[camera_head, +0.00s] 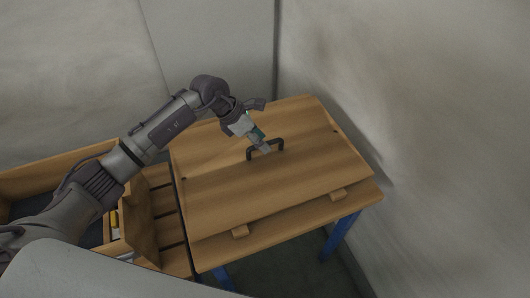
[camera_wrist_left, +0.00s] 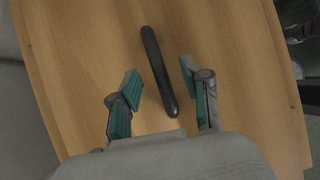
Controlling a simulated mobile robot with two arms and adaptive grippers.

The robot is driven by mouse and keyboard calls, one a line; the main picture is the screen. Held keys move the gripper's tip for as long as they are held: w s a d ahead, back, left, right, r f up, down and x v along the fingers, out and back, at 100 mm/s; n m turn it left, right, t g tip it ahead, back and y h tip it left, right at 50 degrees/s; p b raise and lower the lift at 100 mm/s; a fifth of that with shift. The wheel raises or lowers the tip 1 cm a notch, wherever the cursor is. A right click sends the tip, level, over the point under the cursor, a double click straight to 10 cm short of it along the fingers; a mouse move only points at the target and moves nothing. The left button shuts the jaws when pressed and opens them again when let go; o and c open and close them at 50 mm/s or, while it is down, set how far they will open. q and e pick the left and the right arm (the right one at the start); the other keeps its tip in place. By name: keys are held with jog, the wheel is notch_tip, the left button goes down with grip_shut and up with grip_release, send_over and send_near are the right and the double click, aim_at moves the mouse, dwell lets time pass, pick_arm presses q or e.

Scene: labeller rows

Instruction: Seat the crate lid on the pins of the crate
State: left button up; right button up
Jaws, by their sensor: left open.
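The crate lid (camera_head: 225,195) is a broad wooden panel with a dark bar handle (camera_head: 279,145) standing near its middle. It lies on a wooden table, with small dark spots near its edges. My left gripper (camera_head: 262,144) is at the handle, over the lid. In the left wrist view the handle (camera_wrist_left: 158,70) runs between the two open teal-padded fingers (camera_wrist_left: 160,88), with a gap on each side. The lid (camera_wrist_left: 85,60) fills most of that view. A wooden crate (camera_head: 50,178) stands left of the table, partly hidden by my left arm. I cannot make out its pins. My right gripper is not in view.
Grey walls (camera_head: 440,120) close in behind and to the right.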

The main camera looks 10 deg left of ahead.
pick_arm(q)
jog(key=shift+x, duration=1.3)
grip_shut()
jog(key=shift+w+r, duration=0.1)
jog(key=shift+r, duration=0.05)
